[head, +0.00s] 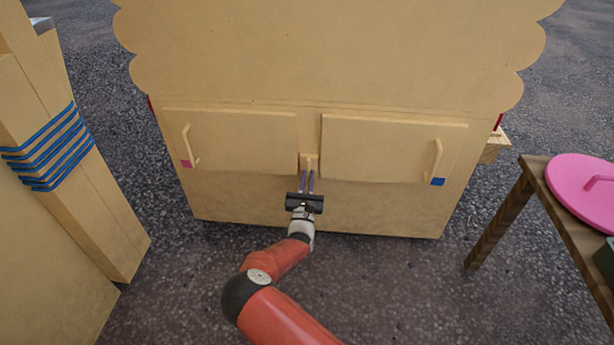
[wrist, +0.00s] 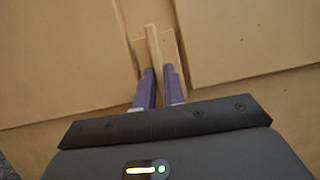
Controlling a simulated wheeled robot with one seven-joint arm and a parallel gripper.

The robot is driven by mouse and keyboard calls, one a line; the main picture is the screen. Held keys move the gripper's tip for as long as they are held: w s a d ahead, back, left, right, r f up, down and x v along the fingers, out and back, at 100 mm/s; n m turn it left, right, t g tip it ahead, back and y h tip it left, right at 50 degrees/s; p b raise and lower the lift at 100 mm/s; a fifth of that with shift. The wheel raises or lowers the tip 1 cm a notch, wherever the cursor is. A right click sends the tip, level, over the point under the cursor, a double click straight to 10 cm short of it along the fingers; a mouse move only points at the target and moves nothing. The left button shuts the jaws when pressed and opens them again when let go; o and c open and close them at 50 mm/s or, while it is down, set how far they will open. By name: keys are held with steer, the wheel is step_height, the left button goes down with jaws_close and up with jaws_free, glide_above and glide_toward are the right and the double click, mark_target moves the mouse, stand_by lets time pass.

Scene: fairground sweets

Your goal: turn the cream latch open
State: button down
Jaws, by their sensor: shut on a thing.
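The cream latch (head: 309,161) is a small upright bar in the gap between the two cupboard doors. In the wrist view the latch (wrist: 152,42) stands on a small cream plate (wrist: 170,48), its upper end clear and its lower end between my fingers. My gripper (head: 307,175) reaches up to it from below, with purple-grey fingers. In the wrist view my gripper (wrist: 160,74) is shut on the lower part of the latch, one finger on each side. The exact contact is partly hidden by the fingers.
The left door (head: 240,141) has a handle with a pink square (head: 187,164). The right door (head: 385,148) has one with a blue square (head: 438,182). A wooden table (head: 535,180) with a pink lid (head: 585,190) stands right. A cream post with blue cord (head: 50,150) stands left.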

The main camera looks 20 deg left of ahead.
steer(key=shift+n, duration=0.5)
steer(key=c, duration=1.5)
jaws_free()
steer(key=p+v, duration=0.1)
steer(key=v, duration=0.7)
steer(key=shift+w, duration=0.1)
steer(key=shift+d, duration=0.1)
